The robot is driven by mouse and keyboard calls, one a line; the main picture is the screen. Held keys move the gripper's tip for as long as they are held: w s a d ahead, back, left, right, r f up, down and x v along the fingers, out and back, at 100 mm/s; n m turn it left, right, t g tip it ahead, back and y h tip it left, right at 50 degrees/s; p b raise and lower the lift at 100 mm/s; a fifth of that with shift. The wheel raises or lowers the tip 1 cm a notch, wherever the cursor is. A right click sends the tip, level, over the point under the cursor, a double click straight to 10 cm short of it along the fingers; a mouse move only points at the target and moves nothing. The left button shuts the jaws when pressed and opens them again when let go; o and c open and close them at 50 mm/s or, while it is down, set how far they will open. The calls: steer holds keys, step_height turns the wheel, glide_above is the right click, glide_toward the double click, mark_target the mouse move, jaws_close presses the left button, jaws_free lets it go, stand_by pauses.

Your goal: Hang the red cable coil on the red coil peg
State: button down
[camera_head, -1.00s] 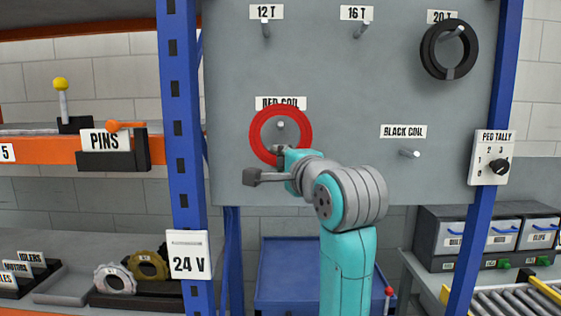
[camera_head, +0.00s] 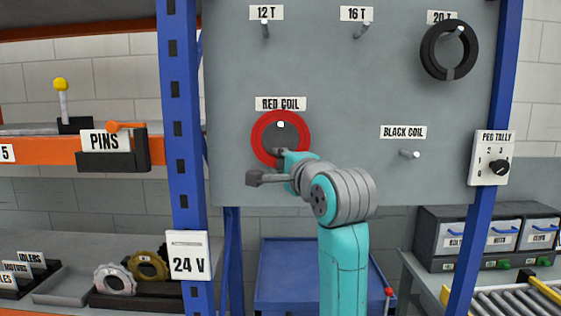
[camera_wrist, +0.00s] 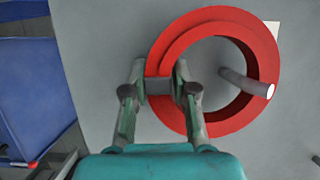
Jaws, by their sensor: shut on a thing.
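The red cable coil (camera_head: 260,145) is a thick ring around the red coil peg (camera_head: 281,124), below the RED COIL label (camera_head: 281,104). The peg's white tip shows inside the ring, near its upper inner edge. In the wrist view, the peg (camera_wrist: 245,82) passes through the hole of the coil (camera_wrist: 190,32), and its tip overlaps the ring's right side. My gripper (camera_head: 279,154) is shut on the coil's lower part. The wrist view shows both fingers (camera_wrist: 160,87) on a grey band of the coil. Contact between coil and peg cannot be told.
A black coil (camera_head: 431,55) hangs on the 20 T peg at upper right. The black coil peg (camera_head: 410,154) is bare, as are the 12 T (camera_head: 265,29) and 16 T (camera_head: 362,30) pegs. A blue post (camera_head: 182,120) stands left of the grey board (camera_head: 330,80).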

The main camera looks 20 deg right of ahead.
stand_by(0.4)
steer(key=c, duration=0.8)
jaws_free()
steer(key=shift+c, duration=0.2)
